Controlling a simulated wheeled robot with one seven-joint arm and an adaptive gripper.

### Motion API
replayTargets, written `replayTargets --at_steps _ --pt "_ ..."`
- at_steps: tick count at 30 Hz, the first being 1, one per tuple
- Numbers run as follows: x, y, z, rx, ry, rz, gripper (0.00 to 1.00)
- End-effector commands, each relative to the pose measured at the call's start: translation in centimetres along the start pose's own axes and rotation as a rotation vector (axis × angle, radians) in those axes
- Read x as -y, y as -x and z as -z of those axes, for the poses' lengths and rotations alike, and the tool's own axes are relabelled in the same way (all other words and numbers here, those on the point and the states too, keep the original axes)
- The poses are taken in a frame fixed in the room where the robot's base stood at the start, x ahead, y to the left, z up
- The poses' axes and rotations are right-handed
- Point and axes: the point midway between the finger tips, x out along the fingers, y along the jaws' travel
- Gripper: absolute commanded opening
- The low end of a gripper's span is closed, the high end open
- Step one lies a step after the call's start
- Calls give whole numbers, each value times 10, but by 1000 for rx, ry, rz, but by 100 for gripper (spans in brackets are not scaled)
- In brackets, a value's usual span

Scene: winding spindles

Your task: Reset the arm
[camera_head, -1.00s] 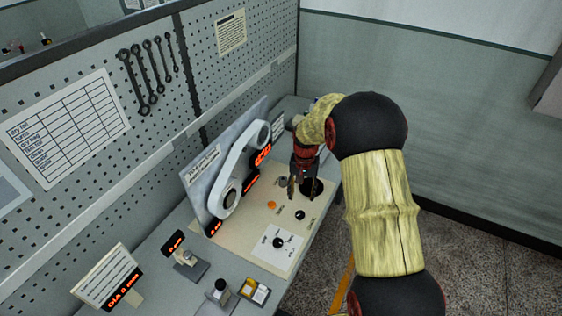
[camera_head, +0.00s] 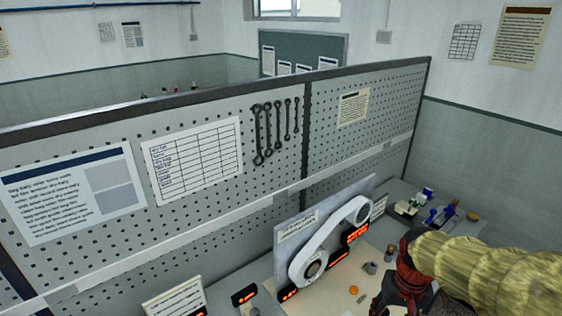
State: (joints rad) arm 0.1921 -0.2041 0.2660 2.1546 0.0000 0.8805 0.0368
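My gripper (camera_head: 382,304) is at the lower right, above the front of the beige machine panel (camera_head: 320,298). Its dark fingers are small and run toward the bottom edge, so I cannot tell whether they are open or shut, or whether they hold anything. My yellow, ribbed arm comes in from the right and hides part of the panel and bench. Behind the gripper, the winding machine has a tilted grey plate with a white belt loop (camera_head: 325,243) and red lit displays (camera_head: 356,234).
A perforated grey partition (camera_head: 220,222) with hanging wrenches (camera_head: 275,128) and papers stands behind the bench. Small blue-handled tools (camera_head: 432,215) and an orange disc (camera_head: 473,216) lie at the bench's far right. A cream sign (camera_head: 175,300) stands at the lower left.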

Motion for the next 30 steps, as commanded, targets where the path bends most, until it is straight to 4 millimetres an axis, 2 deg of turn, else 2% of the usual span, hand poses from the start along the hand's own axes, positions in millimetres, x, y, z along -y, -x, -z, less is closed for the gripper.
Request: replayTargets --at_steps 1,6,12,15,19,30 --pt "6 6 -15 -34 27 2 48" --pt "19 28 -60 -142 101 10 48" --pt "32 44 -100 -291 163 29 48" --pt "37 53 -110 -362 187 41 48" --pt "43 67 -113 -433 209 54 48" --pt "47 68 -115 -446 223 60 48"
